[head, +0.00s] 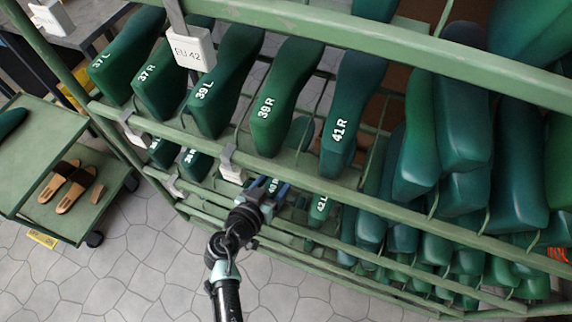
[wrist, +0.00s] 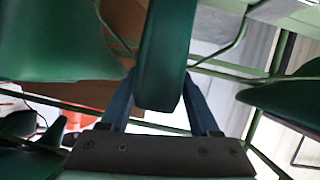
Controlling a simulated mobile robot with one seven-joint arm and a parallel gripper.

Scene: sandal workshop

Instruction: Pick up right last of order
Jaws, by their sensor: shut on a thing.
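My gripper (head: 268,188) is at the lower shelf level of the green rack, below the last marked 39 R. In the wrist view its two blue fingers (wrist: 160,108) are closed on either side of a dark green last (wrist: 165,45). In the head view this held last is mostly hidden by the gripper and the shelf rail; a small white mark on it is hard to read. Lasts marked 39 R (head: 278,95), 41 R (head: 345,110), 39 L (head: 225,80), 37 R (head: 165,80) and 37 L (head: 125,55) stand on the shelf above.
The rack's green rail (head: 330,185) runs just above my gripper. A last marked 41 L (head: 321,205) stands close to its right, with many more lasts further right. A white EU 42 tag (head: 188,48) hangs above.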

